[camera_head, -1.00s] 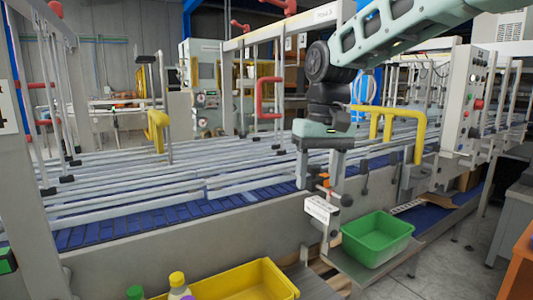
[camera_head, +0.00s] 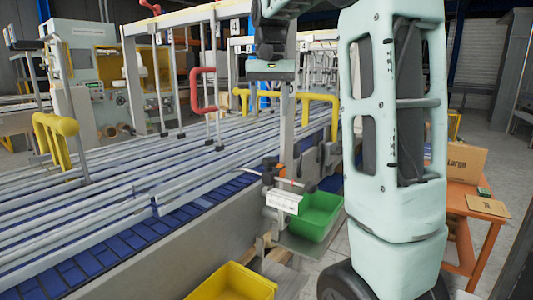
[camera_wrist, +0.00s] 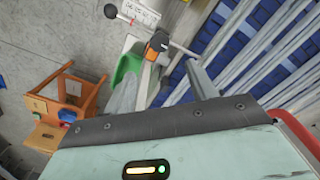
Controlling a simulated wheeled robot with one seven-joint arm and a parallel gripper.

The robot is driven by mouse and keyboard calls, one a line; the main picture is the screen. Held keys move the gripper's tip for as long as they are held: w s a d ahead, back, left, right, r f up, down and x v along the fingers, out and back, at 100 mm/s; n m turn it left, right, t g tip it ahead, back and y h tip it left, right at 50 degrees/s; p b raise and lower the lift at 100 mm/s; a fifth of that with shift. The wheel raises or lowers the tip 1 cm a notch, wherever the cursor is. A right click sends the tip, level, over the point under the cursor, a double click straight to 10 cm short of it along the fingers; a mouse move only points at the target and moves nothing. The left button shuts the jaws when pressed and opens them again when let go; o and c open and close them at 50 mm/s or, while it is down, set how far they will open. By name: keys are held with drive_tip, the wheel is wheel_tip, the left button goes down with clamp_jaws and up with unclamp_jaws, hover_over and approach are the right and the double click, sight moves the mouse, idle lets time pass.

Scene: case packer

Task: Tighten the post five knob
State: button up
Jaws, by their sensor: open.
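A bracket with a white label plate (camera_head: 283,201) stands at the near side of the conveyor, beside the green bin. A dark ball knob (camera_head: 310,187) is at the right end of its thin rod. In the wrist view the label (camera_wrist: 140,12), a black ball knob (camera_wrist: 111,11) and an orange clamp part (camera_wrist: 157,45) show near the top. The label is too small to read, so I cannot tell which post this is. My gripper (camera_head: 272,78) is open, above and apart from the bracket.
The slatted conveyor (camera_head: 110,212) fills the left. Yellow guides (camera_head: 318,99) and a red handle (camera_head: 197,88) stand over it. A green bin (camera_head: 317,214) and a yellow bin (camera_head: 232,284) sit low in front. An orange table (camera_head: 455,200) with boxes is at right.

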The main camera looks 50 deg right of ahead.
sight(270, 158)
wheel_tip(270, 158, down, 13)
drive_tip(key=shift+r+p, duration=0.15)
drive_tip(key=shift+p, duration=0.7)
drive_tip(key=c, duration=1)
